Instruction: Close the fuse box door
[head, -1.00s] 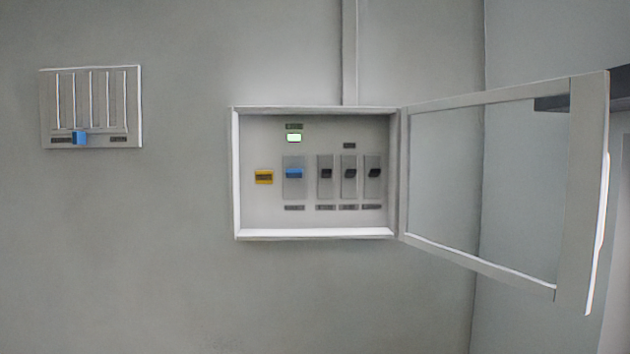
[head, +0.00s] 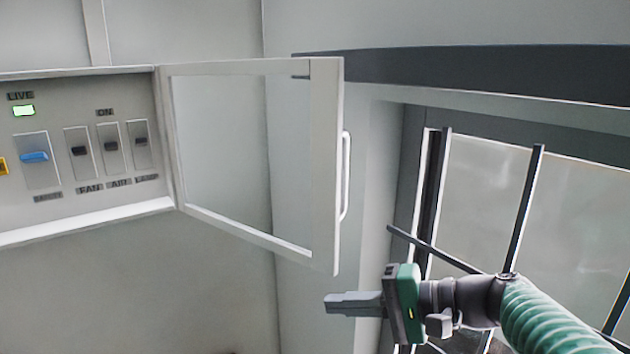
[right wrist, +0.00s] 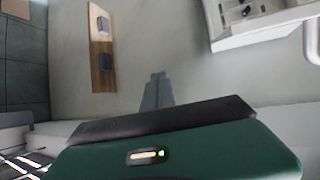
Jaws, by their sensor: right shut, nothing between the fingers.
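The fuse box (head: 100,213) is on the wall at the left of the head view, with a row of switches and a green lit indicator inside. Its glazed door (head: 325,165) stands wide open, hinged on the box's right side, with a white bar handle (head: 345,176) on its free edge. My right gripper (head: 328,302) is shut and empty, below and apart from the door's lower free corner, pointing left. In the right wrist view its fingers (right wrist: 158,88) are together, and part of the fuse box (right wrist: 265,22) shows at the top right. My left gripper is not in view.
A window with dark bars (head: 520,200) is at the right of the head view, behind my right arm. A dark beam (head: 460,75) runs above it. The wall below the box is clear. A wooden board (right wrist: 102,55) shows in the right wrist view.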

